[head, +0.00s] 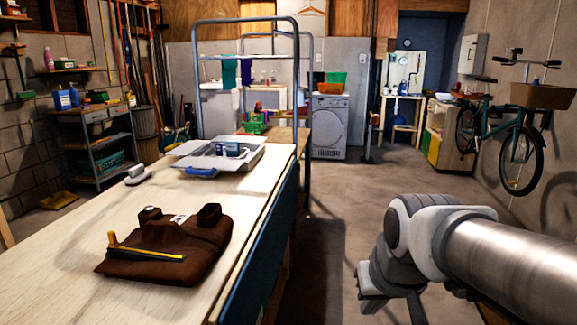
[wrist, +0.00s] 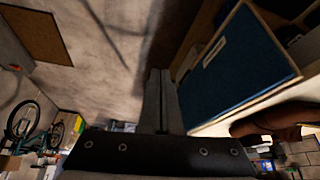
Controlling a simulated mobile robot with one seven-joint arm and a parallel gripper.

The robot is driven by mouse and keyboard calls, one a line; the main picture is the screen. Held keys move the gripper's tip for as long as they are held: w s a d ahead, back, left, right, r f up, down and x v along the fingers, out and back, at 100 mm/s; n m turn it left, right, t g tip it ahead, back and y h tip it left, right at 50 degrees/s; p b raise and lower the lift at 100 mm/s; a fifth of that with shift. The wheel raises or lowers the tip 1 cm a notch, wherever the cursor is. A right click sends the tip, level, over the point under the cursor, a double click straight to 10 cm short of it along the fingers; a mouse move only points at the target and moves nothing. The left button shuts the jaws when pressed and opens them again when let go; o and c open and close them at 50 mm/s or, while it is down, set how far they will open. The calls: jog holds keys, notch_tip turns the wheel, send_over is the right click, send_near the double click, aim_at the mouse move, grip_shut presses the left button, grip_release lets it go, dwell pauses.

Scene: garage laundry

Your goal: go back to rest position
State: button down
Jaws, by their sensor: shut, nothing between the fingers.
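My gripper (wrist: 159,75) shows in the wrist view with its two fingers together and nothing between them. It is apart from the workbench, over open space beside it. In the head view my arm comes in from the right and bends down beside the bench; the fingertips cannot be made out clearly there. The workbench (head: 70,265) carries a folded brown garment (head: 205,250) with a yellow-and-black tool (head: 145,250) lying on it. The bench's blue side panel (wrist: 235,65) shows at the upper right of the wrist view.
A grey tray (head: 255,155) with small boxes and a white-handled brush (head: 140,175) are farther along the bench. A metal rack (head: 297,90) stands behind. A bicycle (head: 515,145) is by the right wall. The concrete floor (head: 365,185) between bench and bicycle is clear.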

jog(key=s+d+r+p, duration=0.1)
jog(key=s+r, duration=0.1)
jog(key=s, duration=0.7)
notch_tip(320, 180, up, 24)
jog(key=p, duration=2.4)
jog(key=shift+r, duration=0.15)
